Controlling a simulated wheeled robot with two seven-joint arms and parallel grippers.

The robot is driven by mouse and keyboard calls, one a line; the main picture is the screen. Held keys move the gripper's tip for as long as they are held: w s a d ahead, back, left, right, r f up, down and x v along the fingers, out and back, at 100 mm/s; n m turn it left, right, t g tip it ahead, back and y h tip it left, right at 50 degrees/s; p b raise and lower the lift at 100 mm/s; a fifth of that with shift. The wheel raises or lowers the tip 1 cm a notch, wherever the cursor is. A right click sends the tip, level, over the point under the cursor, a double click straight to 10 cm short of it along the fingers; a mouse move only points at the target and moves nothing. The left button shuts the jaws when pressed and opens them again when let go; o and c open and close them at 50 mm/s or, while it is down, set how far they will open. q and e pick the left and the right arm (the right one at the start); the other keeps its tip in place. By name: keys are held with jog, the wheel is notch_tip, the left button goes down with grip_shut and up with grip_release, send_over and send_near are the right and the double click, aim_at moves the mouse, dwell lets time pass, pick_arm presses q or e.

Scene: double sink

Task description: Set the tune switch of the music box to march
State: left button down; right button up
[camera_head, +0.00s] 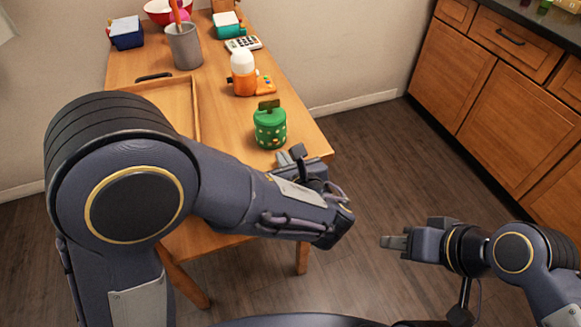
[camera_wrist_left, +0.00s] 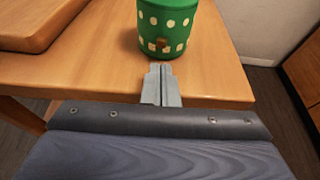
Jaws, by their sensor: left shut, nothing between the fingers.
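The music box appears to be the green round box with pale dots (camera_head: 270,128), standing upright near the table's front right corner. My left gripper (camera_head: 297,153) is shut and empty, just in front of the box. Its fingertips (camera_wrist_left: 161,70) point toward the knob, seemingly a little short of it. My right gripper (camera_head: 384,242) is out over the floor, away from the table; its finger gap is unclear.
A wooden tray (camera_head: 196,105) lies left of the box. Behind are an orange and white bottle (camera_head: 243,75), a grey cup (camera_head: 184,47), a calculator (camera_head: 243,43) and a blue container (camera_head: 127,36). Cabinets (camera_head: 500,110) stand at right across open floor.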

aim_at(276, 142)
pick_arm(q)
jog(key=shift+x, duration=1.65)
notch_tip(276, 142, up, 2)
jog(key=shift+r+p, duration=0.15)
jog(key=shift+p, duration=0.65)
pick_arm(e)
jog(key=shift+r, duration=0.65)
